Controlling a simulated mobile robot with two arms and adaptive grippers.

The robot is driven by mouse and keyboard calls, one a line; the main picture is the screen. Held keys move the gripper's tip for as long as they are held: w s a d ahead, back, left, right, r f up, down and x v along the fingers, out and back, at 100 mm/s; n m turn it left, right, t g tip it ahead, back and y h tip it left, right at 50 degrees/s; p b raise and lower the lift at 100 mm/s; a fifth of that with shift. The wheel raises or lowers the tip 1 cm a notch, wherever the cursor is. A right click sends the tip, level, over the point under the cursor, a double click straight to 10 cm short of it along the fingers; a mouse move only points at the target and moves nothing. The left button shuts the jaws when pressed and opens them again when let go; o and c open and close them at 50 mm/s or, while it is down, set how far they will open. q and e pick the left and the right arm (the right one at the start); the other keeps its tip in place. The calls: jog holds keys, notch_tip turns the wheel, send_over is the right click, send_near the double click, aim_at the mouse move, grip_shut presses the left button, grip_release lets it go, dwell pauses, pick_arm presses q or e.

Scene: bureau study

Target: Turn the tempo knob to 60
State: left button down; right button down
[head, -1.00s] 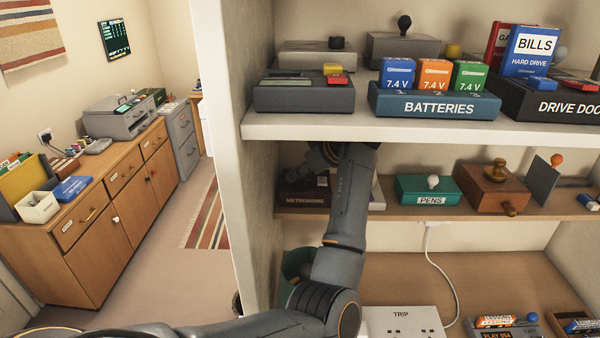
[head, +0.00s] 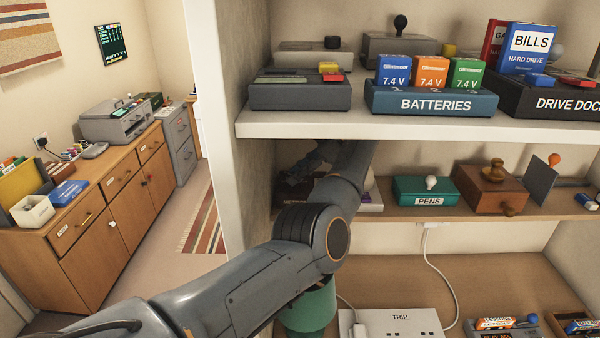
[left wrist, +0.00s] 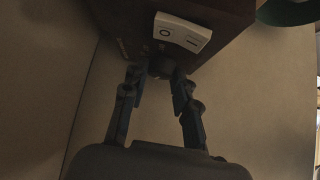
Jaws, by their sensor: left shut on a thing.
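The metronome (head: 292,192) is a dark box at the left end of the middle shelf, mostly hidden behind my left arm in the head view. In the left wrist view, the metronome (left wrist: 215,14) shows a white rocker switch (left wrist: 183,32) marked O and I. Below the switch is a dark round knob (left wrist: 160,67). My left gripper (left wrist: 158,80) has a finger on each side of the knob and is shut on it. In the head view, my left gripper (head: 316,160) is in shadow under the upper shelf. The knob's setting is not readable. My right gripper is out of view.
The upper shelf (head: 400,126) lies just above my left forearm, and the cabinet's side wall (head: 258,185) is close on the left. A teal pens box (head: 425,190) stands to the right. A green cylinder (head: 308,310) and a white power strip (head: 400,323) are below.

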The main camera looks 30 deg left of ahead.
pick_arm(q)
jog(key=shift+f, duration=0.2)
dwell(0.3)
jog(key=c, duration=1.2)
grip_release()
jog(key=shift+s, duration=0.1)
jog(key=shift+o, duration=0.9)
jog(key=shift+a, duration=0.2)
jog(key=shift+d+r, duration=0.1)
jog(key=shift+d, duration=0.05)
